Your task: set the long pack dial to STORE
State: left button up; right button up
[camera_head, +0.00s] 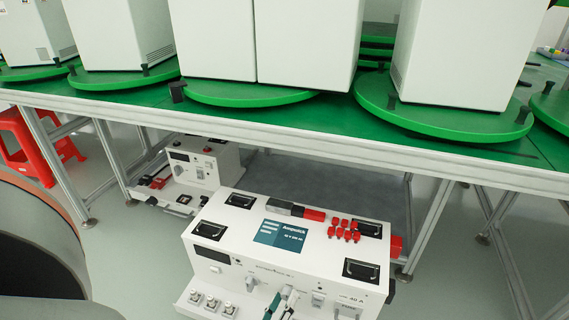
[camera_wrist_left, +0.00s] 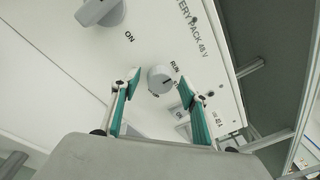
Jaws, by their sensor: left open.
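The long pack (camera_head: 212,225) is a white box with a sloped front panel, standing on the floor in the head view. In the left wrist view its small round grey dial (camera_wrist_left: 160,79) sits between my fingertips, with RUN printed beside it and a second label partly hidden by a finger. Its dark mark is small, and I cannot tell exactly which label it points to. My left gripper (camera_wrist_left: 160,84) is open, its green-padded fingers on either side of the dial; contact is not clear. In the head view the left gripper (camera_head: 281,297) is at the front panel. My right gripper is not in view.
A larger grey knob (camera_wrist_left: 101,12) marked ON is near the dial. A smaller white unit (camera_head: 203,165) stands behind the pack. The green-topped table (camera_head: 330,110) with turntables and white boxes overhangs behind. A red stool (camera_head: 32,140) is at left.

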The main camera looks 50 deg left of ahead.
pick_arm(q)
jog(key=c, duration=1.1)
